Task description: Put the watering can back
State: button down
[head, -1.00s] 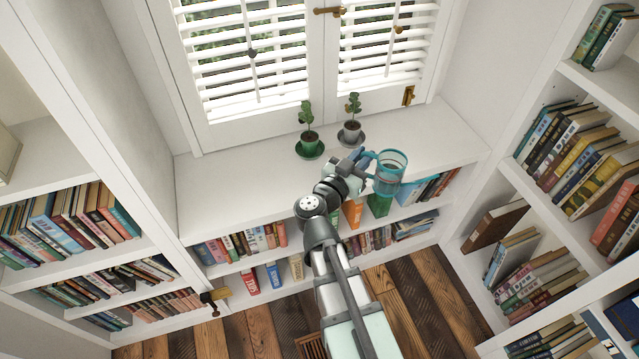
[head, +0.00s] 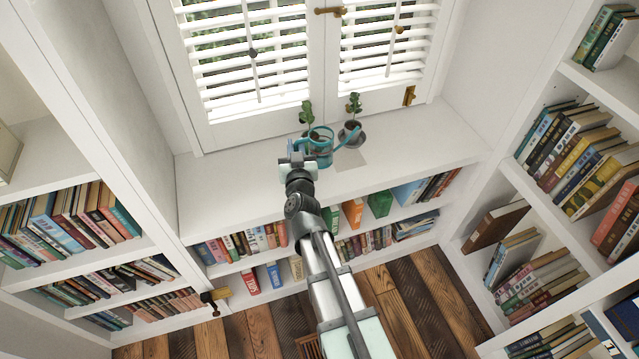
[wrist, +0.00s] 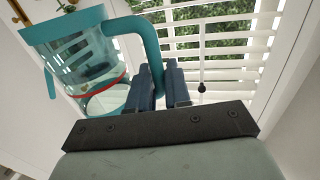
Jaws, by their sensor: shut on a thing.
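The teal, see-through watering can (head: 319,152) is at my gripper (head: 296,161), over the white window ledge (head: 235,185). In the wrist view the watering can (wrist: 85,60) fills the upper left, and its teal handle (wrist: 150,45) runs down between the fingers of my gripper (wrist: 165,88), which are shut on it. A red line rings the can's wall. In the head view its spout points right, toward the grey plant pot. I cannot tell whether its base touches the ledge.
A plant in a grey pot (head: 350,132) stands right of the can. Another plant (head: 307,114) is behind the can, its pot mostly hidden. A pale square patch (head: 351,159) lies on the ledge. Both ledge ends are clear. Shuttered windows (head: 245,60) stand behind; bookshelves flank both sides.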

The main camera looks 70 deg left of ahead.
jog(key=shift+s+f, duration=0.15)
jog(key=shift+f, duration=5.1)
jog(key=shift+f, duration=0.15)
jog(key=c, duration=1.1)
grip_release()
